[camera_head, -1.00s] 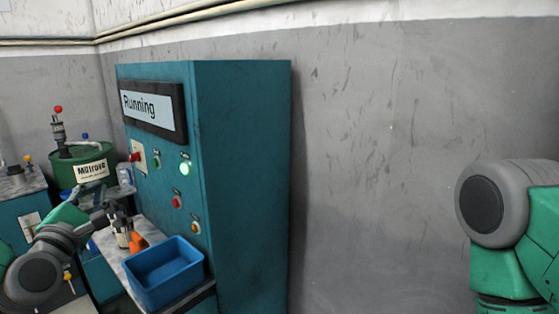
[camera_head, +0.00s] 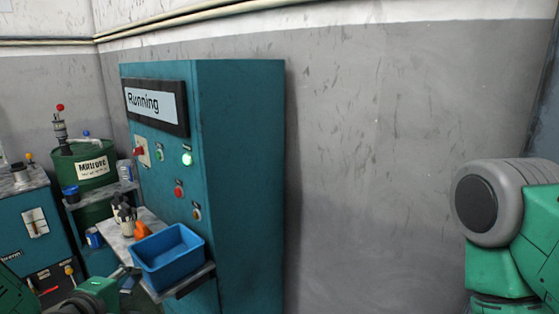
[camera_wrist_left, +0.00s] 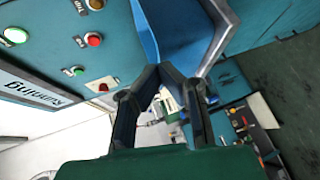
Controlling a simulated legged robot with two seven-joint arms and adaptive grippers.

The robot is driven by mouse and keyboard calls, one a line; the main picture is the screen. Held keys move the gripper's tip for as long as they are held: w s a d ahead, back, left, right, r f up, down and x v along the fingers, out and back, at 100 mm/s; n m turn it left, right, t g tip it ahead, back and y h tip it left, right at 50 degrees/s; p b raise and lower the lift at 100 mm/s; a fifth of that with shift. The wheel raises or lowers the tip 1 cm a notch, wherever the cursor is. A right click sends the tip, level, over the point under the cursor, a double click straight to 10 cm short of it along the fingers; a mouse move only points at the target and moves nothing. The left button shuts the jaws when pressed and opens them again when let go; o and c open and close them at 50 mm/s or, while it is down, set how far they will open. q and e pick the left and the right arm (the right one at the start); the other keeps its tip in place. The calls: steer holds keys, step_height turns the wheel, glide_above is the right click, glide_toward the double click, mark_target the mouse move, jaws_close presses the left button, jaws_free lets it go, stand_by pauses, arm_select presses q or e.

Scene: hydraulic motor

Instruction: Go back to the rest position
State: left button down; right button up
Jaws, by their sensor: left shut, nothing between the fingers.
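My left gripper (camera_head: 126,271) is low at the bottom left of the head view, in front of and below the blue bin, partly cut off by my arm. In the left wrist view my left gripper (camera_wrist_left: 158,72) shows its two dark fingers meeting at the tips, shut with nothing between them. The blue bin (camera_wrist_left: 185,50) is just beyond the tips. My right gripper is out of view; only part of my right arm shows at the right edge.
The teal cabinet (camera_head: 243,170) has a "Running" display (camera_head: 152,103) and a lit green button (camera_head: 187,159). The blue bin (camera_head: 168,275) sits on its shelf. A green barrel (camera_head: 85,172) and a blue machine (camera_head: 30,225) stand left. The wall area right of the cabinet is clear.

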arm_select(q)
steer(key=s+d+f+m+g, duration=0.3)
steer(key=s+f+m+g, duration=0.15)
steer(key=s+f, duration=0.4)
steer(key=s+a+f+m+g+y, duration=0.1)
steer(key=s+f+m+g, duration=0.3)
steer(key=s, duration=0.5)
steer(key=s+f+m+g+b, duration=0.1)
steer(key=s+f+m+g, duration=0.25)
steer(key=s+f, duration=0.45)
steer(key=s+a+f+m+g+y, duration=0.15)
steer(key=s+f+m, duration=0.25)
steer(key=s, duration=0.5)
step_height(320, 180, down, 8)
steer(key=w+d+m+b, duration=0.1)
steer(key=w+d+b, duration=0.1)
steer(key=b, duration=0.6)
steer(key=shift+r+h, duration=0.2)
steer(key=shift+h, duration=0.15)
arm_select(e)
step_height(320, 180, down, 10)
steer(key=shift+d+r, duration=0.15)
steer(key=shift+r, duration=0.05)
arm_select(q)
steer(key=shift+w+d, duration=0.1)
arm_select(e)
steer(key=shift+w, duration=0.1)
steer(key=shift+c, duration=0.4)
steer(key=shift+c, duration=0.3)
